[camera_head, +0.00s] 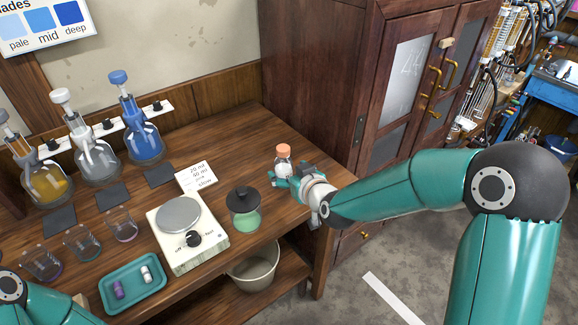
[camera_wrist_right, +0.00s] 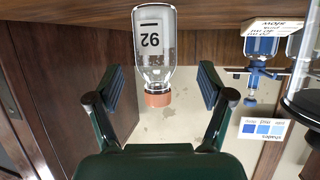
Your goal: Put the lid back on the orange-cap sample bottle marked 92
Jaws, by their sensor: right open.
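The sample bottle (camera_head: 282,166) stands upright on the right part of the wooden bench, with an orange cap (camera_head: 283,150) on its neck. In the right wrist view, which is upside down, the clear bottle (camera_wrist_right: 153,45) has a white label reading 92, and its orange cap (camera_wrist_right: 158,99) looks seated on the neck. My right gripper (camera_head: 289,180) is at the bottle. In the wrist view its two fingers (camera_wrist_right: 160,82) are open on either side of the bottle, with gaps visible. My left gripper is out of view; only part of that arm shows at lower left.
A jar with a black lid (camera_head: 244,207) stands left of my right gripper. A dark cabinet (camera_head: 320,70) rises behind the bottle.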

